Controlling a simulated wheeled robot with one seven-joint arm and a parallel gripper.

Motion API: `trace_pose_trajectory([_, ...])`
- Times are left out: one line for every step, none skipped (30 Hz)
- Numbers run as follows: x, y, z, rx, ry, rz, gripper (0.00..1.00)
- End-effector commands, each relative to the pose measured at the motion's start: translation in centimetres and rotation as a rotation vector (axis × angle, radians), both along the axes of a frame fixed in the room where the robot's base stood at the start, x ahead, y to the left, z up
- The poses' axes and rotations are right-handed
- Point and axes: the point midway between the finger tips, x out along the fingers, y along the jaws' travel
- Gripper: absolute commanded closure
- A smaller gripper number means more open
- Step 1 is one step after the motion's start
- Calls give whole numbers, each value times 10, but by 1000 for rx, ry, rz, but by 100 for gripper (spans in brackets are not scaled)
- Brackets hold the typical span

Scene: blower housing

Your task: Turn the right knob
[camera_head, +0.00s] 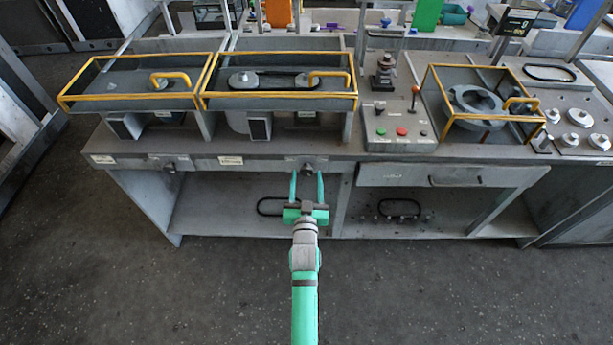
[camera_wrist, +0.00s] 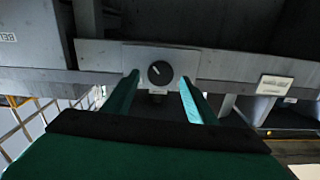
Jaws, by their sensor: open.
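The right knob (camera_wrist: 160,72) is a round dark knob with a light pointer mark, set on a grey plate on the bench's front edge. In the wrist view it lies between and beyond the two green fingers of my gripper (camera_wrist: 158,92). In the head view the knob (camera_head: 307,168) shows just above the fingertips. My gripper (camera_head: 306,178) is open, with a finger on each side of the knob. I cannot tell whether either finger touches it. The left knob (camera_head: 169,167) sits farther left on the same front edge.
The grey bench front (camera_head: 230,162) carries small labels. Yellow-framed guards (camera_head: 278,95) stand on top. A control box (camera_head: 398,128) with buttons and a lever is to the right, above a drawer (camera_head: 450,175). An open shelf (camera_head: 225,215) with black belts lies below. The floor in front is clear.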

Motion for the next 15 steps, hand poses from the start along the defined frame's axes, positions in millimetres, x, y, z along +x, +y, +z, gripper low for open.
trace_pose_trajectory([5,0,0,0,0,0,48])
trace_pose_trajectory([7,0,0,0,0,0,48])
trace_pose_trajectory([9,0,0,0,0,0,48])
trace_pose_trajectory([10,0,0,0,0,0,48])
trace_pose_trajectory([12,0,0,0,0,0,48])
trace_pose_trajectory([13,0,0,0,0,0,48])
trace_pose_trajectory([13,0,0,0,0,0,48])
trace_pose_trajectory([13,0,0,0,0,0,48])
trace_pose_trajectory([13,0,0,0,0,0,48])
trace_pose_trajectory([13,0,0,0,1,0,48])
trace_pose_trajectory([13,0,0,0,1,0,48])
trace_pose_trajectory([13,0,0,0,1,0,48])
trace_pose_trajectory([13,0,0,0,0,0,48])
trace_pose_trajectory([13,0,0,0,0,0,48])
trace_pose_trajectory([13,0,0,0,0,0,53])
